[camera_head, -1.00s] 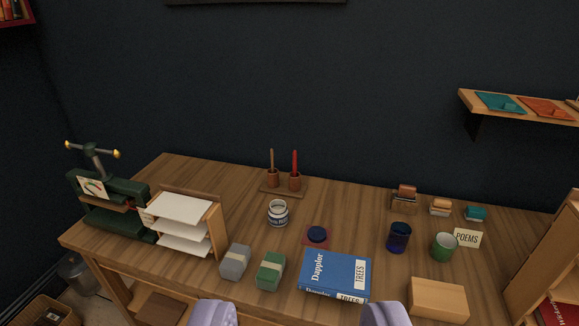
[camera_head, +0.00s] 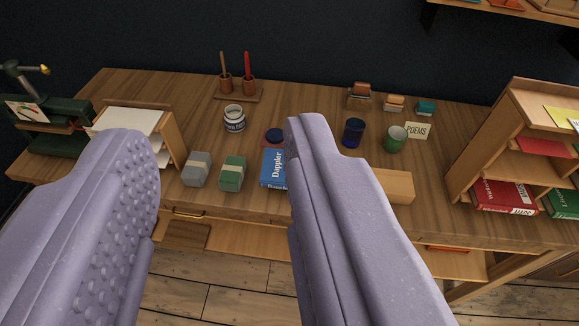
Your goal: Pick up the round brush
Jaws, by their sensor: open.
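Two thin upright handles, one brown (camera_head: 223,66) and one red (camera_head: 247,68), stand in small brown cups on a wooden stand (camera_head: 238,97) at the back of the desk. No brush head shows clearly, so I cannot tell whether either is the round brush. My gripper (camera_head: 218,140) is open and empty, with its two lilac fingers wide apart in front of the desk. The stand shows beyond and between the fingertips. The right finger hides part of the blue book and the desk's front.
A white labelled jar (camera_head: 234,119) stands before the wooden stand. Grey (camera_head: 196,170) and green (camera_head: 232,174) bundles, a blue book (camera_head: 271,169), a blue cup (camera_head: 353,133) and a green cup (camera_head: 395,139) crowd the desk (camera_head: 310,97). A paper rack (camera_head: 172,140) is left; bookshelves (camera_head: 480,150) stand right.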

